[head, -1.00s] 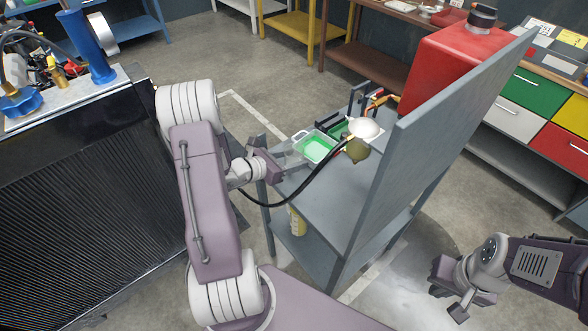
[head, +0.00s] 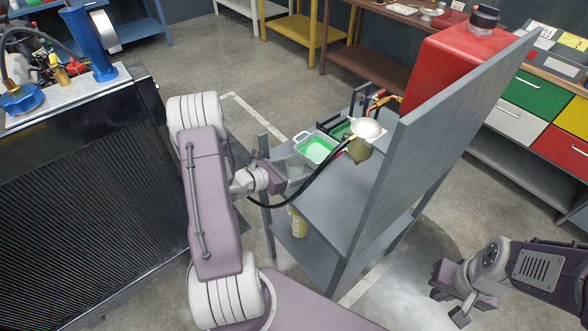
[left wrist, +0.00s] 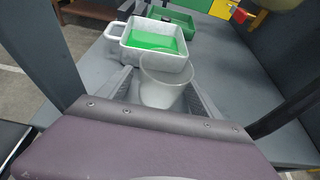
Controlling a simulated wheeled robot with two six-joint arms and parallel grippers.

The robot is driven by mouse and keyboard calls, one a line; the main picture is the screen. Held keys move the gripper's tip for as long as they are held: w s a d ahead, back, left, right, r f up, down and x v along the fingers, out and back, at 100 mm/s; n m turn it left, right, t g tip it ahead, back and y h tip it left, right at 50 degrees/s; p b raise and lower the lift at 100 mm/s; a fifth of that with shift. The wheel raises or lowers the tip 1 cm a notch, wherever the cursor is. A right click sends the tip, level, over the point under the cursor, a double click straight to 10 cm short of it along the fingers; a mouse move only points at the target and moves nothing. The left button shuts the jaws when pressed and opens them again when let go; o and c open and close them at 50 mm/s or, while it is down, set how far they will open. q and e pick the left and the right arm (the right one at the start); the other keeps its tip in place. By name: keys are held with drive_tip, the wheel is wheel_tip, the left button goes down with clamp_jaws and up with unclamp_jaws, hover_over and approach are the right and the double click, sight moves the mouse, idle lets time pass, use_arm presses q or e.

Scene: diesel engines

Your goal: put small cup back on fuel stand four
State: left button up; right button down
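The small cup (left wrist: 163,82) is pale, translucent and upright. In the left wrist view it stands between the fingers of my left gripper (left wrist: 162,88), which look spread on either side of it; its base is hidden by the gripper body. In the head view the cup (head: 296,165) shows faintly at the left edge of the grey stand's top (head: 325,200), beside my left gripper (head: 284,172). The stand has a tall panel and a red tank (head: 450,65); no number is readable. My right gripper (head: 452,298) is empty at lower right, apart from the stand.
A white tray with green liquid (head: 316,149) sits just beyond the cup, also in the left wrist view (left wrist: 155,45). A black hose (head: 320,175) hangs across the stand's left edge from a round fitting (head: 366,129). A yellow bottle (head: 298,222) stands on the lower shelf.

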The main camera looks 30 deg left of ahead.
use_arm(q)
drive_tip(key=shift+r, duration=0.3)
drive_tip(key=v, duration=1.2)
drive_tip(key=s+d+m+g+y, duration=0.2)
drive_tip(key=s+d+m+g, duration=0.2)
drive_tip(key=m, duration=1.1)
drive_tip(key=s+d+m+g+y, duration=0.2)
drive_tip(key=s+d+m+g, duration=0.2)
drive_tip(key=d+m+g, duration=0.3)
drive_tip(key=d+f+m, duration=0.1)
drive_tip(key=d+m, duration=0.3)
drive_tip(key=m, duration=0.5)
drive_tip(key=shift+y+p, duration=0.4)
